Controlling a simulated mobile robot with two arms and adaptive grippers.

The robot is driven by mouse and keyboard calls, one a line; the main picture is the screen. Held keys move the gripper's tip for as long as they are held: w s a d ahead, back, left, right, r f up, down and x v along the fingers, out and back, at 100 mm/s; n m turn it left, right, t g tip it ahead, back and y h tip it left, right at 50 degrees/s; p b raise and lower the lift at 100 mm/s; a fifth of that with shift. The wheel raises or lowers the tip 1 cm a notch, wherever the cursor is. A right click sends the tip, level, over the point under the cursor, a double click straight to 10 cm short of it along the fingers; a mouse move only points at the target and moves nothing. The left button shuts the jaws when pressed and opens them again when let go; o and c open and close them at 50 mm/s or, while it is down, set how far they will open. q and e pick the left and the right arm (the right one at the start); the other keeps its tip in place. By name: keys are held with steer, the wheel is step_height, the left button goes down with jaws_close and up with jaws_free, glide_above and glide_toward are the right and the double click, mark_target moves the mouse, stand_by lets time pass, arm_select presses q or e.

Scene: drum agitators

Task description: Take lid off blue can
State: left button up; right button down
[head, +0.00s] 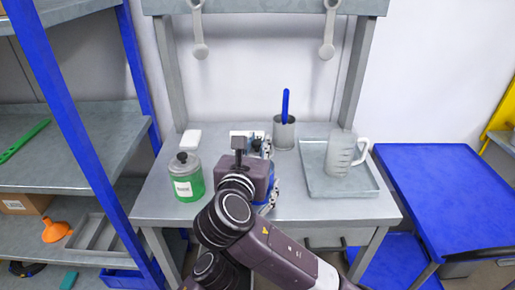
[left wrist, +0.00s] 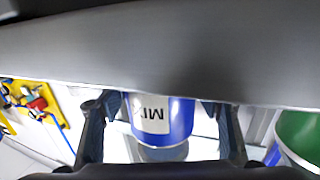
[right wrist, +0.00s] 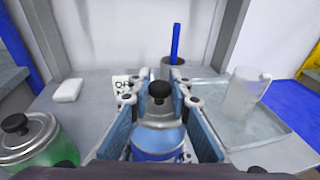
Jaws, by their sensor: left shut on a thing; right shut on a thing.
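The blue can (right wrist: 157,143) stands on the grey table and is mostly hidden by my right arm in the head view. Its blue body with a white label shows upside down in the left wrist view (left wrist: 180,118). The silver lid with a black knob (right wrist: 159,90) is at its top; I cannot see a gap under it. My right gripper (right wrist: 160,112) has its fingers on either side of the lid and is shut on it; it also shows in the head view (head: 268,172). My left gripper (left wrist: 163,125) is shut on the can's body, a finger on each side.
A green can (head: 187,178) with a dark knob stands to the left, near a white block (head: 190,139). Behind is a grey cup (head: 284,133) with a blue-handled tool. A tray (head: 350,187) with a clear jug (head: 339,153) is at right.

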step_height(320, 180, up, 2)
arm_select(q)
steer(key=o, duration=1.8)
steer(key=shift+c, duration=0.2)
